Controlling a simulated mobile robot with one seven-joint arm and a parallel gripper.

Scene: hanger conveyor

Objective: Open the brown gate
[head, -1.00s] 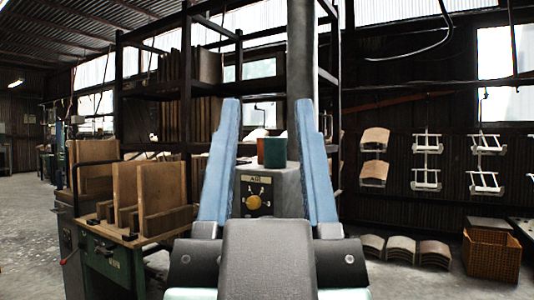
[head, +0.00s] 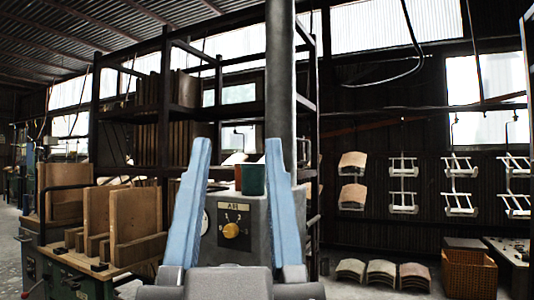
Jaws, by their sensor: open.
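My gripper (head: 237,142) is open and empty, its two blue fingers pointing up and away from me. Beyond and between the fingers stands a grey control box (head: 257,220) with a plate reading "AIR". On its face is a yellow knob (head: 231,230) with numbers around it. A brown cup-like object (head: 238,177) and a dark green one (head: 253,181) stand on top of the box, partly behind the right finger. The fingers cover parts of the box, and I cannot tell from the picture whether they touch it. I cannot make out a brown gate.
At left, a green bench (head: 75,283) holds upright brown boards (head: 138,215). A black rack (head: 150,115) with boards stands behind. Hanging seat frames (head: 403,183), curved plywood pieces (head: 382,273) and a wicker basket (head: 468,272) are at right.

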